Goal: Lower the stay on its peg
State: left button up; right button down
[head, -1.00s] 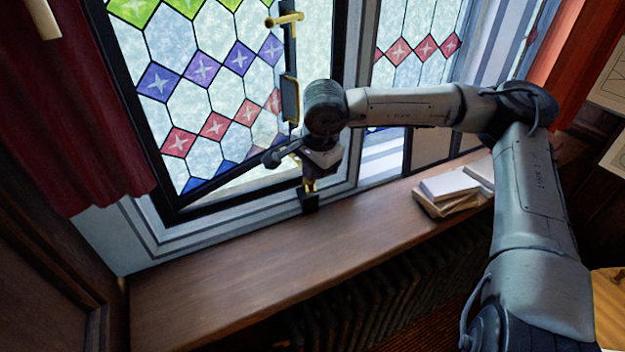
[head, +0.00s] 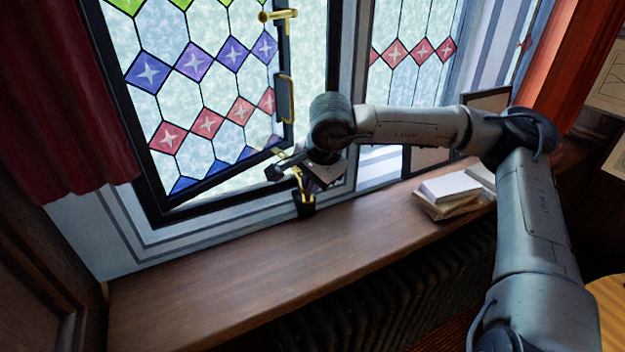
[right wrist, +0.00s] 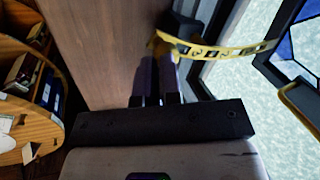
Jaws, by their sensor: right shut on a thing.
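The stay is a brass bar with holes; in the right wrist view (right wrist: 225,50) it runs from the gripper toward the leaded window. My right gripper (right wrist: 160,62) is shut on the stay's near end. In the head view the right gripper (head: 305,178) is low at the window frame, just above a dark block (head: 305,209) on the sill side, with brass showing between them. The wrist hides much of the stay there, and I cannot tell whether the stay touches the peg. My left gripper is not in view.
The stained-glass window (head: 205,90) stands with a brass handle (head: 278,15) on its edge. The wooden sill (head: 210,285) is clear in front. Books (head: 450,190) lie on the sill to the right. A red curtain (head: 65,110) hangs at the left.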

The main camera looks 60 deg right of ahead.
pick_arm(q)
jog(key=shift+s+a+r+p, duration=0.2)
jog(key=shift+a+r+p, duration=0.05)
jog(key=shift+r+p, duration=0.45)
pick_arm(e)
jog(key=v, duration=1.4)
jog(key=shift+s, duration=0.3)
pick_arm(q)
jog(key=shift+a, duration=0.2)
pick_arm(e)
jog(key=shift+f, duration=0.1)
